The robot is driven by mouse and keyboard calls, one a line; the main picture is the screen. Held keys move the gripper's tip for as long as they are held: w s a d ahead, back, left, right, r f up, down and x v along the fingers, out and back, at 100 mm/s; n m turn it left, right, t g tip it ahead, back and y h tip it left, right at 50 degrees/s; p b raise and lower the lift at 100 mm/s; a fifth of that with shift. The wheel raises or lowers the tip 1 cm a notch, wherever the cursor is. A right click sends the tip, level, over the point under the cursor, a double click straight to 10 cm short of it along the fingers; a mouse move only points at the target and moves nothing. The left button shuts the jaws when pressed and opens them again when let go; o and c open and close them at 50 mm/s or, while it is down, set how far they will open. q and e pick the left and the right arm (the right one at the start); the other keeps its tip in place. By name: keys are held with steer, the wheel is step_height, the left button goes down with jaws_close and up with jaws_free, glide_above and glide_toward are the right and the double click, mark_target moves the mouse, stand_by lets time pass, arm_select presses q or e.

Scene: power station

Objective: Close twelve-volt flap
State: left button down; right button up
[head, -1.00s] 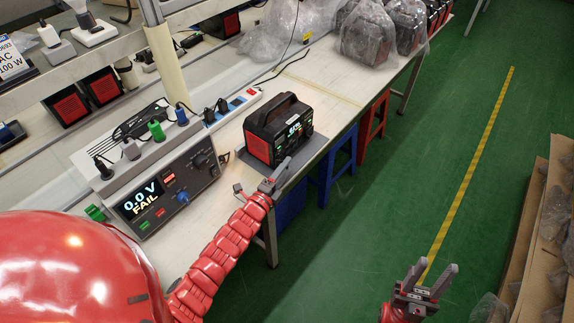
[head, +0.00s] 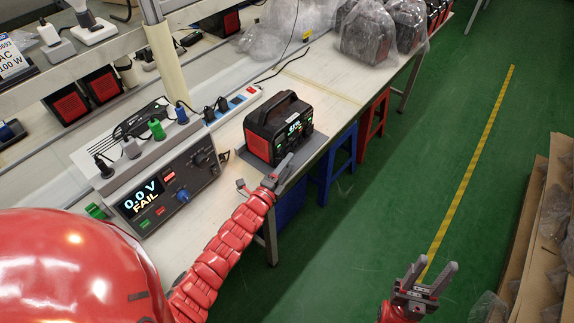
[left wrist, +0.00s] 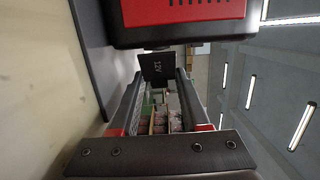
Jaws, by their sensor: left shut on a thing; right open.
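The power station (head: 270,140), a black and red box with a top handle and a lit display, stands on a grey mat on the workbench. It fills the top of the left wrist view (left wrist: 185,22). The dark twelve-volt flap (left wrist: 157,67), marked "12V", sticks out from its body there. My left gripper (left wrist: 160,78) is at the station's front lower edge, shut on the flap, with a finger on each side. It also shows in the head view (head: 279,174), where the flap is too small to make out. My right gripper (head: 433,277) is open and empty above the floor.
A tester (head: 165,190) reading "0.0 V FAIL" stands left of the station. A power strip (head: 232,106) lies behind it. Bagged power stations (head: 367,35) stand farther along the bench. Cardboard boxes (head: 540,235) are at the right; the green floor between is clear.

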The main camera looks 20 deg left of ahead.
arm_select(q)
steer(key=shift+w+a+n+y+b, duration=0.1)
steer(key=shift+w+n+y+b, duration=0.15)
steer(key=shift+n+y+b, duration=0.7)
steer(key=n+y+b, duration=0.1)
steer(key=y+b, duration=0.1)
steer(key=b, duration=0.1)
steer(key=w+n+y+b, duration=0.1)
steer(key=y+b, duration=0.1)
steer(key=b, duration=0.2)
steer(key=n+y+b, duration=0.1)
steer(key=y+b, duration=0.1)
steer(key=b, duration=0.2)
steer(key=shift+w+f+n+y, duration=0.15)
steer(key=shift+f+n+y, duration=0.1)
steer(key=shift+f, duration=0.05)
steer(key=shift+a+r+n+y+b, duration=0.1)
steer(key=shift+r+n+y+b, duration=0.2)
steer(key=shift+b, duration=0.4)
steer(key=c, duration=0.8)
jaws_free()
steer(key=shift+o, duration=0.2)
steer(key=shift+w, duration=0.1)
